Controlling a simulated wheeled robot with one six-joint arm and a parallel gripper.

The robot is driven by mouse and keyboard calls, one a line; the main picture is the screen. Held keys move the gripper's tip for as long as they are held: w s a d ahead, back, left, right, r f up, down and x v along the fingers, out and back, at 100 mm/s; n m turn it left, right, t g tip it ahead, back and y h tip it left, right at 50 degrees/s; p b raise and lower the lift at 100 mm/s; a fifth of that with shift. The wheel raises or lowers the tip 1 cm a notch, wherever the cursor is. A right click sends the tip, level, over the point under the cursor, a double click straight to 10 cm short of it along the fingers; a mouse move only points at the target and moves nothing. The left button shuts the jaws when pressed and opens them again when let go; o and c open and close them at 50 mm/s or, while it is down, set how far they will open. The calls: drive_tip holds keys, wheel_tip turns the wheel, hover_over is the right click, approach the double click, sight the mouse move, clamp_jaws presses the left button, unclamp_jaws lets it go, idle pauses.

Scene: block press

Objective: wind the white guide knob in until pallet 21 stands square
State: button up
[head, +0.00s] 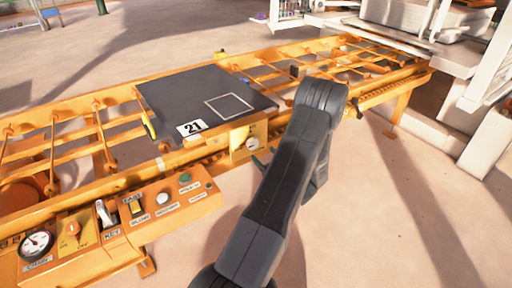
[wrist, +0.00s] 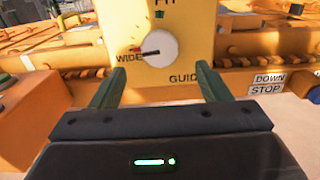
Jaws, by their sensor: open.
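Pallet 21 (head: 170,98) is a dark flat board with a white "21" label, lying on the yellow conveyor in the head view. I cannot tell exactly how square it sits. The white guide knob (head: 252,143) is on a yellow box at the conveyor's near side. In the wrist view the knob (wrist: 165,40) is round and its dark pointer points left, toward "WIDE". My gripper (wrist: 160,68) is open, its green fingers apart below and to either side of the knob, apparently not touching it. In the head view my arm hides most of the gripper.
A "DOWN STOP" label (wrist: 268,83) is right of the guide box in the wrist view. White machinery (head: 480,60) stands at the far right. The floor at right is clear.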

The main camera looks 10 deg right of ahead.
sight(254, 145)
drive_tip(key=x, duration=0.6)
drive_tip(key=shift+w+a, duration=0.1)
drive_tip(key=shift+w, duration=0.15)
drive_tip(key=c, duration=1)
